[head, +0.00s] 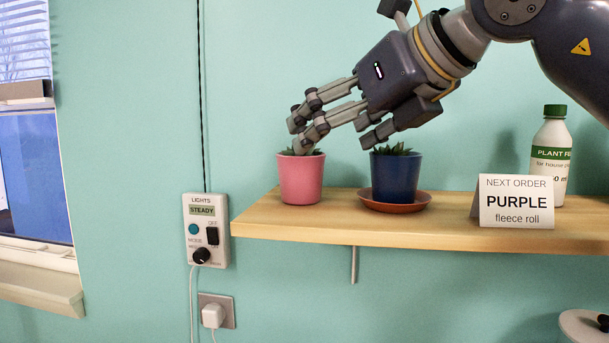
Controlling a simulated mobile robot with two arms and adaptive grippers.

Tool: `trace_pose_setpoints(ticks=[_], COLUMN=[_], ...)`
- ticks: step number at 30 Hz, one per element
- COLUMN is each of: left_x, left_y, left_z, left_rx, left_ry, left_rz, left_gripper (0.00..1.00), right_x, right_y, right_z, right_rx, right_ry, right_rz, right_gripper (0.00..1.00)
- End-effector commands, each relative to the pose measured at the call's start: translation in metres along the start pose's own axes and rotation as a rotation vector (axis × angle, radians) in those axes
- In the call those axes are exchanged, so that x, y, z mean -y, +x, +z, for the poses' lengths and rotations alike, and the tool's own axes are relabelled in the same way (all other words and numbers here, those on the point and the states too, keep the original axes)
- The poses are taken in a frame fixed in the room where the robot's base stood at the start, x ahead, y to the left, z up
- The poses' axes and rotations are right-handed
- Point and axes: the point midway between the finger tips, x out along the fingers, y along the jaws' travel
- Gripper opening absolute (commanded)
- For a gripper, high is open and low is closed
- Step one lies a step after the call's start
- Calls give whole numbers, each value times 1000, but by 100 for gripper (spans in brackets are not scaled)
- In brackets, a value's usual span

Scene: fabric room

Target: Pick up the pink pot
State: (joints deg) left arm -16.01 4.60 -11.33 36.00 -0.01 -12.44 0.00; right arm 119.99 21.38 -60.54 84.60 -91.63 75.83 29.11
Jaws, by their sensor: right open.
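The pink pot (301,182) stands upright at the left end of a wooden shelf, with a small green plant in it. My right gripper (330,130) reaches in from the upper right and is open. Two of its fingertips are over the pink pot's rim and partly hide the plant. I cannot tell whether they touch it. Its other finger is above the blue pot (396,178), near that pot's plant. My left gripper is not in view.
The blue pot stands on a terracotta saucer (394,203) on the wooden shelf (330,226), right of the pink pot. A folded sign (516,201) and a plant feed bottle (551,155) stand farther right. A light control box (207,230) hangs on the wall below left.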

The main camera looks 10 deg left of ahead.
Motion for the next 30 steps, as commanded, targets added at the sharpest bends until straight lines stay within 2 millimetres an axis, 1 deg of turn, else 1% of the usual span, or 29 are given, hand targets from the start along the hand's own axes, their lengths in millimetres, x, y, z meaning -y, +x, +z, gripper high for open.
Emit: trace_pose_setpoints(ticks=[1,4,6,9,11,14,17,21,24,29,30], left_x=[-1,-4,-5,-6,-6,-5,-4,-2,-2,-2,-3], left_y=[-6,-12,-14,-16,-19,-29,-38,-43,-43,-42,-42], left_z=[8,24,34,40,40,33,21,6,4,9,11], left_rx=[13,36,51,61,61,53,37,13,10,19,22], left_ry=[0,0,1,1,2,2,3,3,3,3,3], left_rz=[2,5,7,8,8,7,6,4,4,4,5], left_gripper=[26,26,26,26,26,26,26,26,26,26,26], right_x=[-1,-1,-1,-1,-1,-2,-3,-3,-3,-2,-2], right_y=[9,24,32,39,43,56,70,87,91,92,92], right_z=[1,1,1,1,0,0,-1,-3,-4,-4,-4], right_rx=[-4,-3,-3,0,-2,-4,-4,-3,0,0,0], right_ry=[-1,-1,-1,-1,-2,-1,-2,-1,-1,-1,-1], right_rz=[3,3,2,3,2,4,4,4,4,3,3], right_gripper=[83,83,83,83,83,83,83,83,83,83,79])
